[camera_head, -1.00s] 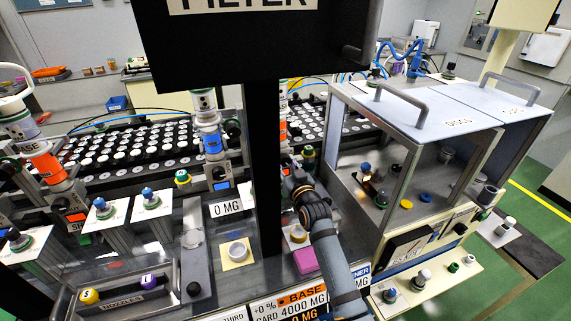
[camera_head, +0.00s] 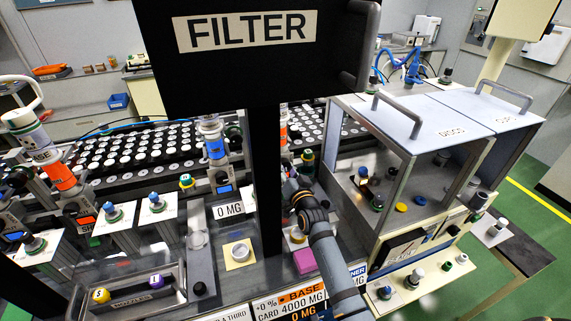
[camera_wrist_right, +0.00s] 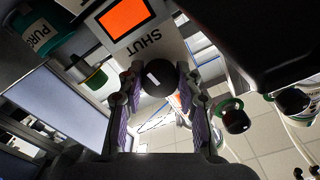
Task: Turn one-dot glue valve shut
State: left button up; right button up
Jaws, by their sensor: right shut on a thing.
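A round black valve knob (camera_wrist_right: 153,78) with a short white mark sits between the fingers of my right gripper (camera_wrist_right: 157,95) in the right wrist view. The purple-padded fingers are shut on its sides. Next to it is a white plate (camera_wrist_right: 160,38) with an orange square and the upside-down word SHUT. I cannot make out a dot on the knob. In the head view my right gripper (camera_head: 291,180) is beside the black post, and the knob cannot be made out there. My left gripper is not in view.
A black FILTER panel (camera_head: 250,50) on a post (camera_head: 262,170) blocks the middle of the head view. A glass-sided cabinet (camera_head: 400,165) stands to the right of my right arm. A magenta block (camera_head: 304,261) lies on the bench. A green-collared knob (camera_wrist_right: 234,118) is right of the gripper.

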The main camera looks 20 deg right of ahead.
jog(key=shift+r+m+p, duration=0.1)
jog(key=shift+m+p, duration=0.3)
jog(key=shift+m, duration=0.2)
jog(key=o, duration=1.2)
jog(key=shift+c, duration=0.2)
notch_tip(320, 180, up, 10)
jog(key=shift+f, duration=0.1)
jog(key=shift+w, duration=0.1)
